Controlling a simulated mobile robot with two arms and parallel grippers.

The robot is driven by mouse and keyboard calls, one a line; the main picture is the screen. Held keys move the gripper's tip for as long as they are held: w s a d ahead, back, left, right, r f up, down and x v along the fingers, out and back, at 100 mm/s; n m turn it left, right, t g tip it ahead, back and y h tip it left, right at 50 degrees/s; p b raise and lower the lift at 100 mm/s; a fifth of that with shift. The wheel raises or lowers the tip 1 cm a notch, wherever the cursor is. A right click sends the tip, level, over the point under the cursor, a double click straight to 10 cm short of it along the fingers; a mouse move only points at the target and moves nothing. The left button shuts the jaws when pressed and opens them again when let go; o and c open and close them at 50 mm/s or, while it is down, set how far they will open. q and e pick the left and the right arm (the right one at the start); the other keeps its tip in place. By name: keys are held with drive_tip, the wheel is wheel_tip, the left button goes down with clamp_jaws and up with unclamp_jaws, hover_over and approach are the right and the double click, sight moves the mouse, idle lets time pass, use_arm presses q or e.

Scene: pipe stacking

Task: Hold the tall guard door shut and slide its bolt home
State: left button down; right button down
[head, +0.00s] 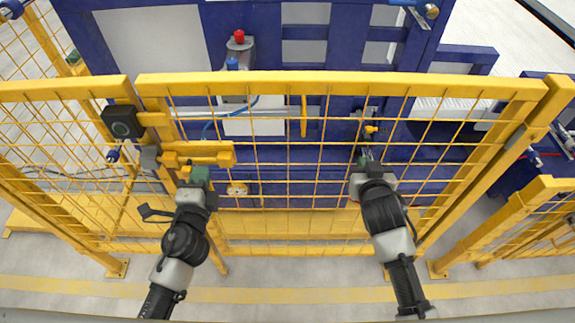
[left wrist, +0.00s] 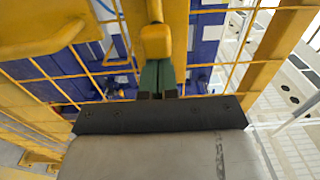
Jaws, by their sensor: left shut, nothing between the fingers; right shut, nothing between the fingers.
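The tall guard door (head: 340,86) is a yellow frame with wire mesh. Its left edge stands close beside the post of the neighbouring panel, with a narrow dark gap at the top. The yellow bolt (head: 212,148) lies across the door's left side, its left end near a grey block (head: 149,157). My left gripper (head: 199,172) is shut and empty just below the bolt. In the left wrist view its green fingertips (left wrist: 157,64) are together under a yellow knob-like part (left wrist: 155,42); contact is unclear. My right gripper (head: 367,153) is shut and empty at the mesh, right of centre.
A blue machine (head: 290,20) with a red button (head: 239,36) stands behind the mesh. Another yellow fence panel (head: 540,215) is at the right. The floor (head: 300,305) in front is clear.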

drive_tip(key=shift+w+r, duration=0.2)
drive_tip(key=shift+r, duration=0.25)
use_arm(q)
drive_tip(key=s+d, duration=0.1)
drive_tip(key=s, duration=0.6)
idle(0.4)
drive_tip(key=shift+w+f, duration=0.15)
drive_tip(key=shift+w, duration=0.1)
use_arm(e)
drive_tip(key=s, duration=0.6)
drive_tip(key=shift+s+f, duration=0.4)
drive_tip(key=shift+f, duration=0.05)
